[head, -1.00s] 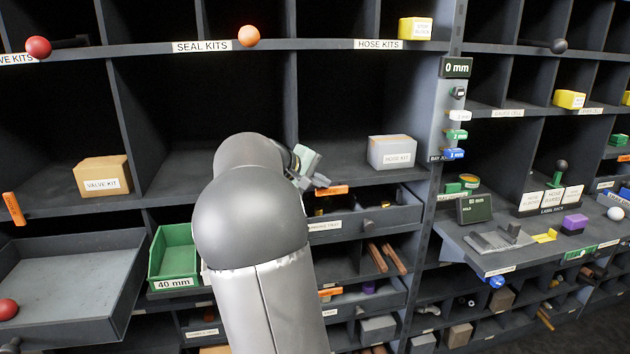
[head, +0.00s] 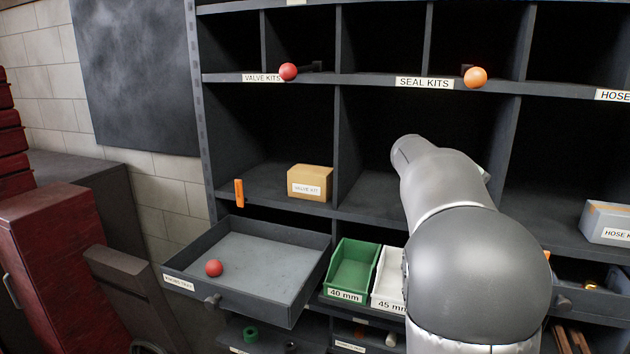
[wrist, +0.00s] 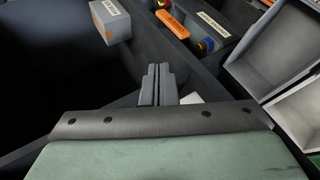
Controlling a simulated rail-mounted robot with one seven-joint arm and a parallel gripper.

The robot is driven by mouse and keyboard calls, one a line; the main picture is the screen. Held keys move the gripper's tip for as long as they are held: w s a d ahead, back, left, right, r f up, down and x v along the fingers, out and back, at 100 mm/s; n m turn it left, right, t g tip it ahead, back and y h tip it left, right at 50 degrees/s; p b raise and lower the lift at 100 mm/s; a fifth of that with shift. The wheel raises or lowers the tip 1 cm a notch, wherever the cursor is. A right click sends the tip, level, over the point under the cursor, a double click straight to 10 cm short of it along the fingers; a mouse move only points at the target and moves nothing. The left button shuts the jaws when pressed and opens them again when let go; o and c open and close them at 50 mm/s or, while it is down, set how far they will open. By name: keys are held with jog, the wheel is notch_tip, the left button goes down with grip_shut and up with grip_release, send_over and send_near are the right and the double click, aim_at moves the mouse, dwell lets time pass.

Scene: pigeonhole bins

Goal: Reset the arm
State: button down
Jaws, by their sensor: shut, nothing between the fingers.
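My arm reaches toward the shelving at the right of the head view, and its links hide the gripper there. In the wrist view my gripper (wrist: 158,84) points out past the green-grey mount with its two grey fingers together and nothing between them. Dark shelf surfaces lie beyond the fingers. A grey kit box (wrist: 110,20) with a label and orange edge stands beyond them at the upper left. It appears to be the hose kit box (head: 606,222) at the right edge of the head view.
A pulled-out tray drawer (head: 245,268) holds a red ball (head: 214,268). A cardboard valve kit box (head: 310,182) stands on the shelf above. A green bin (head: 352,272) and a white bin (head: 388,280) sit beside the drawer. A red cabinet (head: 55,270) stands at left.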

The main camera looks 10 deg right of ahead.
jog(key=s+a+f+y+p, duration=0.3)
jog(key=s+a, duration=0.4)
jog(key=a, duration=0.4)
jog(key=s+a+f+n+t+y+p, duration=0.1)
jog(key=s+a+f+y+p, duration=0.3)
jog(key=s+a, duration=0.3)
jog(key=s+a+f+n+y+p, duration=0.1)
jog(key=s+a+f+y+p, duration=0.3)
jog(key=a, duration=1.2)
jog(key=s+f, duration=0.1)
jog(key=s, duration=0.3)
jog(key=shift+a+f+t+y, duration=0.15)
jog(key=shift+f+t+y, duration=0.15)
jog(key=shift+f, duration=0.05)
